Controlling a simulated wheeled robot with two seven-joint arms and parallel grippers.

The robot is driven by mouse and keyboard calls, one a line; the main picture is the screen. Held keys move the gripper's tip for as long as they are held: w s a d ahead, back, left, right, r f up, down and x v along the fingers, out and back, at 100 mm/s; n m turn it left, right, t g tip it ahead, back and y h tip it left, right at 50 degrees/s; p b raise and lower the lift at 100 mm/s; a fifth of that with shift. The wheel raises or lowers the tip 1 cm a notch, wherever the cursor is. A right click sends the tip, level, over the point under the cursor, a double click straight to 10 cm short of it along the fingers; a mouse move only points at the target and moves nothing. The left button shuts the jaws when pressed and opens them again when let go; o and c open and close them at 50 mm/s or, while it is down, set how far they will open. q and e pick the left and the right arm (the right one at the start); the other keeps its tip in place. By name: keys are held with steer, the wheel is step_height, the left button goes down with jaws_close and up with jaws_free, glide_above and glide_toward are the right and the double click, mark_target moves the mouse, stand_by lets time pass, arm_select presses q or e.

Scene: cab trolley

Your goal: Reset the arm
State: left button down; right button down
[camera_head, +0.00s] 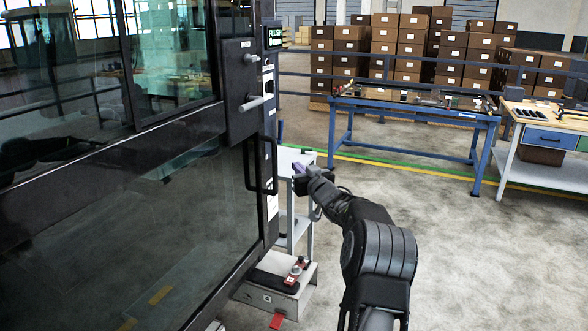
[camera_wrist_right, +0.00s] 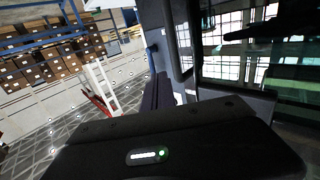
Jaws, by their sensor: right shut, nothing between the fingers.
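My right arm reaches forward from the lower right in the head view. My right gripper (camera_head: 299,171) is at its far end, beside the edge of the dark glass cab (camera_head: 120,230) and in front of the white trolley (camera_head: 303,157). The gripper is shut and empty. In the right wrist view the dark gripper housing (camera_wrist_right: 170,145) fills the lower part, with the cab's glass (camera_wrist_right: 250,50) at the right. My left gripper is not in view.
The cab has a black handle (camera_head: 262,165) close to my right gripper. A grey step box (camera_head: 272,292) with a red part stands on the floor. A blue workbench (camera_head: 410,108) and stacked cartons (camera_head: 400,50) are behind.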

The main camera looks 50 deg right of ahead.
stand_by(0.5)
steer(key=a+f+g+y, duration=0.1)
steer(key=a+f, duration=0.3)
steer(key=f, duration=0.3)
steer(key=a+f+m+g+y, duration=0.1)
steer(key=a+f+g, duration=0.15)
steer(key=f, duration=0.55)
steer(key=a+f, duration=0.4)
steer(key=f, duration=0.3)
steer(key=s+a+f+g+y, duration=0.2)
steer(key=a+f, duration=0.6)
steer(key=a, duration=0.3)
steer(key=s+a+f+g+y, duration=0.2)
steer(key=a+f+y, duration=0.1)
steer(key=a+f, duration=0.7)
steer(key=s+a+f+n+g+y, duration=0.1)
steer(key=s+a+f+y, duration=0.2)
steer(key=a, duration=0.6)
steer(key=s+a+f+g, duration=0.25)
steer(key=s+a, duration=0.25)
steer(key=a, duration=0.4)
steer(key=s+a+f+n+g+y, duration=0.2)
steer(key=s+a+n+g, duration=0.1)
steer(key=s+a, duration=1.6)
steer(key=shift+a+f+n+g+y, duration=0.3)
steer(key=shift+a+g, duration=0.15)
steer(key=shift+g, duration=0.15)
